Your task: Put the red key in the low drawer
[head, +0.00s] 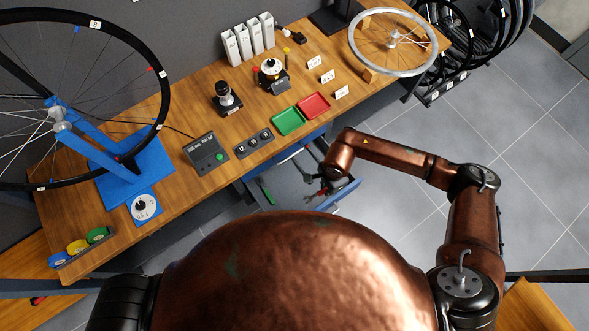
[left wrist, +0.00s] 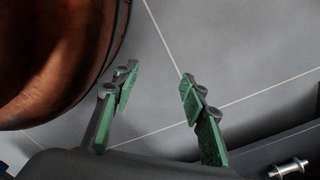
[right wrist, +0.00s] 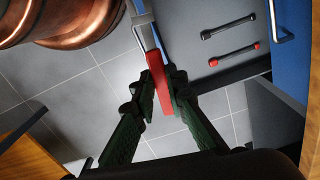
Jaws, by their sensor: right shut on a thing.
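The red key (right wrist: 156,72) has a red grip and a grey metal shaft, best seen in the right wrist view. My right gripper (right wrist: 158,88) is shut on the red grip, with the shaft pointing away from my wrist. In the head view, my right gripper (head: 322,187) is beside or above an open blue-fronted drawer (head: 347,194) below the bench; its exact height over it is hard to tell. My left gripper (left wrist: 157,88) is open and empty over grey floor in the left wrist view. I cannot make it out in the head view.
Two dark bars, one red-ended (right wrist: 235,57), lie on a grey surface near a blue panel with a handle (right wrist: 284,38). A green item (head: 266,190) lies left of my right gripper. Above, the wooden bench (head: 210,120) holds green and red trays (head: 314,105).

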